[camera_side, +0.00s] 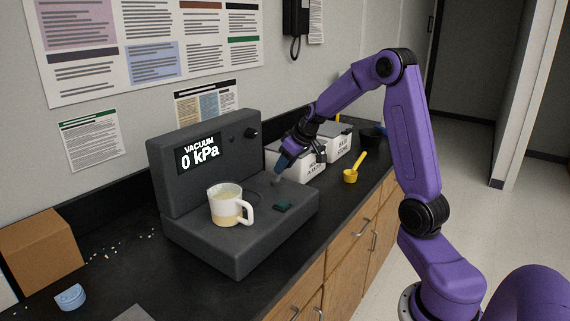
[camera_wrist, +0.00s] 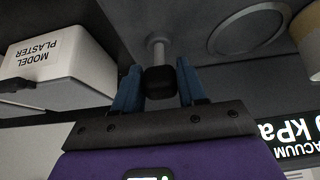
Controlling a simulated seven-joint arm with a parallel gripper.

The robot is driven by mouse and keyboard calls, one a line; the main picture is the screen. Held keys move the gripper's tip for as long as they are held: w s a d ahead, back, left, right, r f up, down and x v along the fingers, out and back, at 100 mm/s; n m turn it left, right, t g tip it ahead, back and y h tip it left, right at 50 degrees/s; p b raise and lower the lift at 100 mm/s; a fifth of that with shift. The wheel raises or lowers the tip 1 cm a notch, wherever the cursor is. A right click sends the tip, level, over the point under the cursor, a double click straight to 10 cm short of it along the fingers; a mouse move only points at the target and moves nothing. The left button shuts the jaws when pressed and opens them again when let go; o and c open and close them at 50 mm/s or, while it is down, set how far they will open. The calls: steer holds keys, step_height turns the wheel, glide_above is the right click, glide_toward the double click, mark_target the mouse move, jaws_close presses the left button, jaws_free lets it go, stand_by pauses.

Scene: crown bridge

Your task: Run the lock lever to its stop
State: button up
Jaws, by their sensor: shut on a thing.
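The lock lever is a pale metal stem (camera_wrist: 157,50) with a black knob (camera_wrist: 160,82), on the dark grey vacuum machine (camera_side: 240,238). In the wrist view the knob sits between the two blue fingers of my gripper (camera_wrist: 158,88), which is shut on it. In the side view my gripper (camera_side: 283,164) points down over the right rear of the machine's deck, and the fingers hide most of the lever. The machine's screen (camera_side: 199,153) reads "VACUUM 0 kPa".
A cream-filled mug (camera_side: 224,205) stands on the deck, left of my gripper. White labelled boxes (camera_side: 338,146) stand close behind the gripper. A yellow scoop (camera_side: 351,176) and cardboard box (camera_side: 40,250) are on the counter.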

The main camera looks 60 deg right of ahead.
steer(key=o, duration=1)
steer(key=shift+c, duration=0.2)
steer(key=v, duration=1.7)
steer(key=shift+s+r, duration=0.2)
steer(key=shift+s, duration=0.05)
